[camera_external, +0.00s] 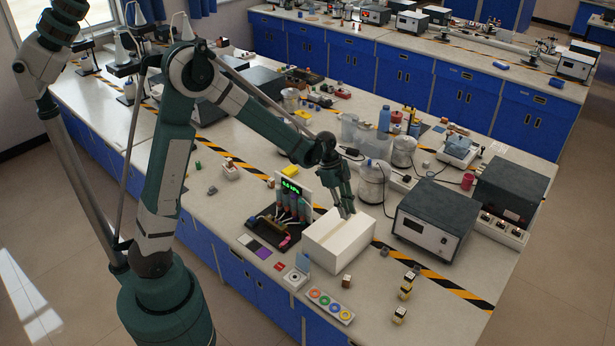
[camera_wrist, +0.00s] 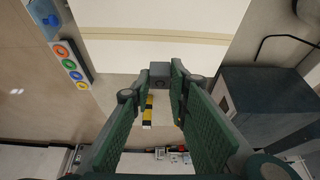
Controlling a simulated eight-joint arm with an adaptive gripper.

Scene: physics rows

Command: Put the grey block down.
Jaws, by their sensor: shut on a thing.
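My gripper (camera_wrist: 164,77) is shut on a small grey block (camera_wrist: 160,73), which sits between the two green fingertips in the wrist view. In the external view my gripper (camera_external: 346,212) points down at the top of a white box (camera_external: 338,252), and the block in it is hidden or too small to make out.
A dark-topped instrument (camera_external: 434,222) stands right of the white box. A tray of coloured rings (camera_external: 330,305) and several small blocks (camera_external: 399,315) lie near the front edge. A display stand with tubes (camera_external: 290,200) is left of the box. Some bare bench shows between these.

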